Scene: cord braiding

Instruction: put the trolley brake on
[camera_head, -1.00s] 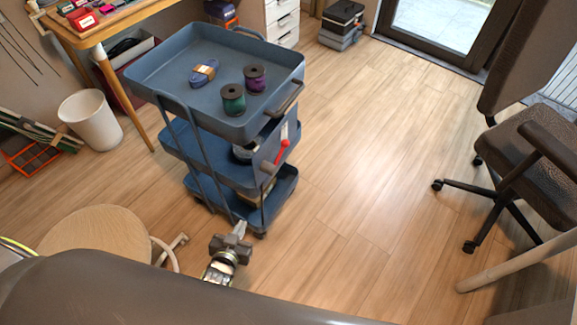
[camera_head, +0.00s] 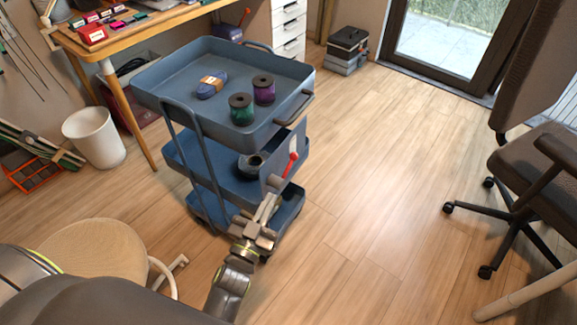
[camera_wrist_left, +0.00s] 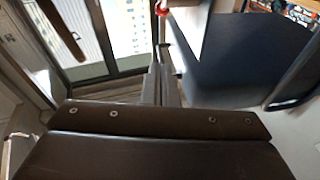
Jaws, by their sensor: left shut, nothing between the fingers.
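The blue three-tier trolley (camera_head: 222,107) stands on the wooden floor. A red brake lever (camera_head: 290,163) sits on its right side below the top tray, slanting down to the left from a pale plate, with a grey knob by its lower end. My left gripper (camera_head: 268,207) is shut and empty, just below and left of the lever, apart from it as far as I can tell. In the left wrist view the shut fingers (camera_wrist_left: 160,85) point toward a small red part (camera_wrist_left: 161,8) at the top edge, beside the dark trolley panel (camera_wrist_left: 235,70). My right gripper is not in view.
A green spool (camera_head: 241,108), a purple spool (camera_head: 264,89) and a blue cord bundle (camera_head: 211,84) lie on the top tray. A round stool (camera_head: 95,250) stands at lower left, an office chair (camera_head: 535,165) at right. The floor between trolley and chair is clear.

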